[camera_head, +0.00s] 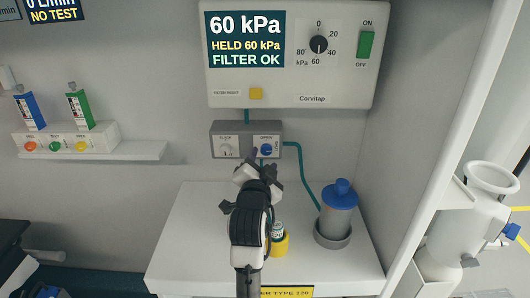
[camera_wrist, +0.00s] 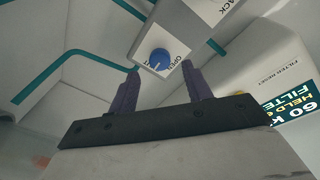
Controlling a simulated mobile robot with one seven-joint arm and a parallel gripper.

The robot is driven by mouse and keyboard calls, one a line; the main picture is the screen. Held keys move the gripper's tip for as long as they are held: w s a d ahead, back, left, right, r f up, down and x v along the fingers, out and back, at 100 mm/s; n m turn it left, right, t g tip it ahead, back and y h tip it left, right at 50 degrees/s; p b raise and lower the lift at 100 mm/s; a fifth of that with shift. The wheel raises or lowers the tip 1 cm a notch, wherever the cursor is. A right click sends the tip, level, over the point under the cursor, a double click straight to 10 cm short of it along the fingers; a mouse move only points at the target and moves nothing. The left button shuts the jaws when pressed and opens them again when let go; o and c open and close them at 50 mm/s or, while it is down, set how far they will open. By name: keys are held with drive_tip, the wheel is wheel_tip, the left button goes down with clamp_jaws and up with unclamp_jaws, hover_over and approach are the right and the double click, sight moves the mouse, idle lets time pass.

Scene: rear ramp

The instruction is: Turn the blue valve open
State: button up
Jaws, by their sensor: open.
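The blue valve (camera_head: 266,150) is a small round knob on the right half of a grey valve block (camera_head: 221,131) on the wall, beside the word OPEN. In the wrist view the blue valve (camera_wrist: 160,60) lies just beyond and between the fingertips, apart from them. Its pointer mark is too small to read surely. My gripper (camera_head: 261,160) is just below the block in the head view. In the wrist view my gripper (camera_wrist: 160,76) has its two purple fingers spread with nothing between them.
A white knob (camera_head: 226,149) sits left of the valve. Above hangs the Corvitap panel (camera_head: 349,80), reading 60 kPa and FILTER OK. A teal tube (camera_head: 301,165) runs right of the block. Below, a blue-capped canister (camera_head: 338,212) and yellow cup (camera_head: 280,243) stand on the white counter (camera_head: 181,233).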

sight(265, 152)
drive_tip(key=shift+w+d+p, duration=0.15)
drive_tip(key=shift+w+p, duration=0.05)
drive_tip(key=shift+w, duration=0.95)
drive_tip(key=shift+w+d+p, duration=0.1)
drive_tip(key=shift+w+p, duration=0.1)
drive_tip(key=shift+w, duration=0.9)
drive_tip(key=c, duration=0.9)
drive_tip(key=shift+f, duration=0.1)
drive_tip(key=shift+c, duration=0.2)
